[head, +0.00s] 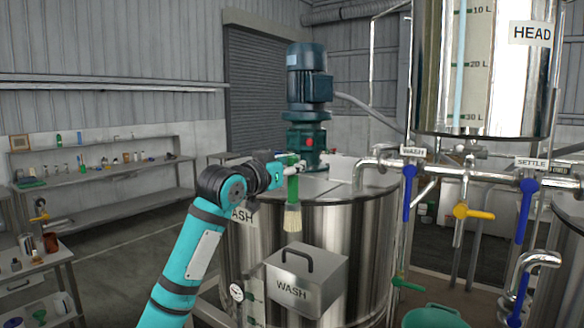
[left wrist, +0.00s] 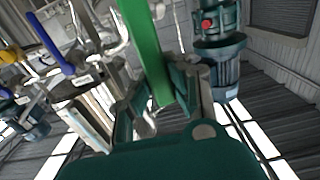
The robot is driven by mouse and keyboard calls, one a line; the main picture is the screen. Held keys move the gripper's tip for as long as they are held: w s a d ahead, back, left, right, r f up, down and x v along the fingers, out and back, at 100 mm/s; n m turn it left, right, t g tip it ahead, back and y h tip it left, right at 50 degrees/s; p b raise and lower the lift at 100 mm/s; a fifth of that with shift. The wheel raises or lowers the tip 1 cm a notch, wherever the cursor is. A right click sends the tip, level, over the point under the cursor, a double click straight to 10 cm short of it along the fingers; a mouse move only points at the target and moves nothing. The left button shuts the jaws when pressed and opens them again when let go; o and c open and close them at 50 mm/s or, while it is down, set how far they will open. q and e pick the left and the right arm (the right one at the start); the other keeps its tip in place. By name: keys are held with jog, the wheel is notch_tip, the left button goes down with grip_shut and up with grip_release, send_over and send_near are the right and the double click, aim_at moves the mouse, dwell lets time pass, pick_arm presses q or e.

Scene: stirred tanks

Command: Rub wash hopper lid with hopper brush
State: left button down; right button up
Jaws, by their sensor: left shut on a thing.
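The hopper brush (head: 292,217) hangs bristles down, its green handle upright and pale bristles at the lower end. My left gripper (head: 285,168) is shut on the green handle. The handle also shows large between the fingers in the left wrist view (left wrist: 146,45). The wash hopper lid (head: 318,262) is a grey metal cover with a dark bar handle, on the box marked WASH at the tank's front. The bristles show just above the lid's back left part in the head view; I see no clear contact. My right gripper is out of view.
The steel wash tank (head: 369,240) stands behind the hopper, with a green motor (head: 308,80) on top. Pipes with blue valve handles (head: 409,190) and a yellow one (head: 461,212) are at right. A green bucket (head: 435,316) stands low right. Benches line the left.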

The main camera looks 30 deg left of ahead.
pick_arm(q)
jog(key=shift+a+r, duration=0.2)
jog(key=shift+r, duration=0.35)
jog(key=shift+s+a+r, duration=0.1)
jog(key=shift+s+r, duration=0.05)
jog(key=shift+r, duration=0.5)
jog(key=shift+w+d+r, duration=0.15)
jog(key=shift+w+d, duration=0.05)
jog(key=shift+d, duration=0.1)
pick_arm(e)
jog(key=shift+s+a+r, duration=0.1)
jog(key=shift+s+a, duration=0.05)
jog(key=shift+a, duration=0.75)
pick_arm(q)
jog(key=shift+s+a, duration=0.1)
jog(key=shift+a, duration=0.05)
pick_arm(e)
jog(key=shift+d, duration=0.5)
